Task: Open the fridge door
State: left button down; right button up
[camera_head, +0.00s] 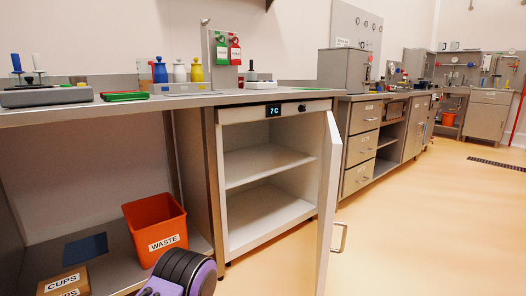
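The fridge (268,175) stands under the counter in the middle of the head view, with a small display reading 7C on its top strip. Its door (327,205) stands wide open, swung out on the right side and seen nearly edge-on. A metal handle (342,238) shows on the door's outer face. The white interior with its shelf looks empty. A purple and black rounded part of my arm shows at the bottom, left of the fridge. Neither of my gripper's fingers is in view.
An orange waste bin (157,228) and a cardboard cups box (64,284) are on the low shelf to the left. Bottles and other equipment stand on the counter (215,99). A drawer unit (360,150) stands right of the door. The floor (430,225) at the right is clear.

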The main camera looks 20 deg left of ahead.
aim_at(333, 144)
jog(key=u, duration=0.3)
jog(key=i, duration=1.45)
jog(key=z, duration=0.6)
